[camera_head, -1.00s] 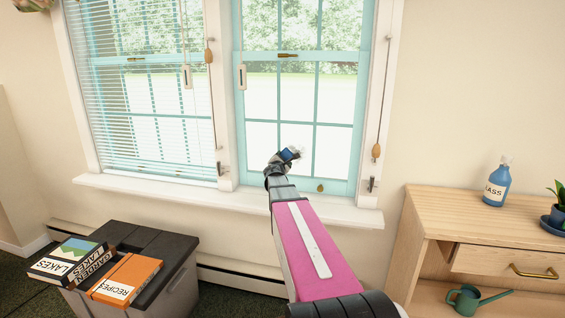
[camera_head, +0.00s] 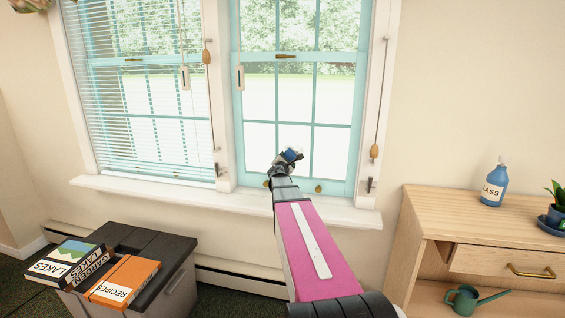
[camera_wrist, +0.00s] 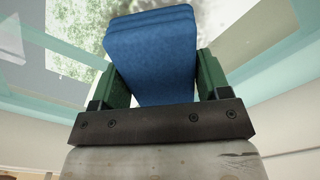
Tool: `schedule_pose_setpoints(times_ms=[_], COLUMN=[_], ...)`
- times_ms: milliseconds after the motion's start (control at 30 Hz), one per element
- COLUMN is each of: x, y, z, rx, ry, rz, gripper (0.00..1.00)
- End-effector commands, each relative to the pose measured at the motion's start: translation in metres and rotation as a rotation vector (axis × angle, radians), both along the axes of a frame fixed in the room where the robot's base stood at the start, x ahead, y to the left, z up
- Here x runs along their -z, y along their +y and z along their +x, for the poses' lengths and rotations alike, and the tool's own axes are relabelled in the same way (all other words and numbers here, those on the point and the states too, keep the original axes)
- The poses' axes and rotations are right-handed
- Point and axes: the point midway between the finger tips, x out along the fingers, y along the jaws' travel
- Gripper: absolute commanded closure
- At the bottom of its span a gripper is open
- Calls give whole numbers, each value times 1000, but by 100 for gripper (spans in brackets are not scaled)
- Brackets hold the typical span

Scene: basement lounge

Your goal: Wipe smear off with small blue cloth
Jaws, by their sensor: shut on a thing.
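My gripper (camera_head: 287,159) is raised in front of the lower sash of the right-hand window (camera_head: 337,140). It is shut on the small blue cloth (camera_wrist: 152,45), a folded, layered pad gripped between two green fingers in the wrist view. In the head view the cloth (camera_head: 291,154) is a small blue patch at the arm's tip. A greyish mottled patch, seemingly the smear (camera_wrist: 230,20), shows on the glass beyond the cloth's upper right in the wrist view. I cannot tell whether the cloth touches the glass.
A white sill (camera_head: 225,198) runs under both windows, and blinds (camera_head: 140,120) cover the left one. A wooden cabinet (camera_head: 440,205) at right bears a blue spray bottle (camera_head: 493,187) and a potted plant (camera_head: 555,213). Books (camera_head: 122,283) lie on a dark-lidded bin (camera_head: 165,245) at left.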

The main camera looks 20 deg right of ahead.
Motion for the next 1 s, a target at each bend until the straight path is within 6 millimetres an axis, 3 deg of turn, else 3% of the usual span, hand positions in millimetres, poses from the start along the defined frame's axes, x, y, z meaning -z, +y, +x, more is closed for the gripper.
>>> schedule_pose_setpoints(times_ms=[1000], x=[0], y=[-45], z=[-28], rx=[1], ry=[0], rz=[0], gripper=[49])
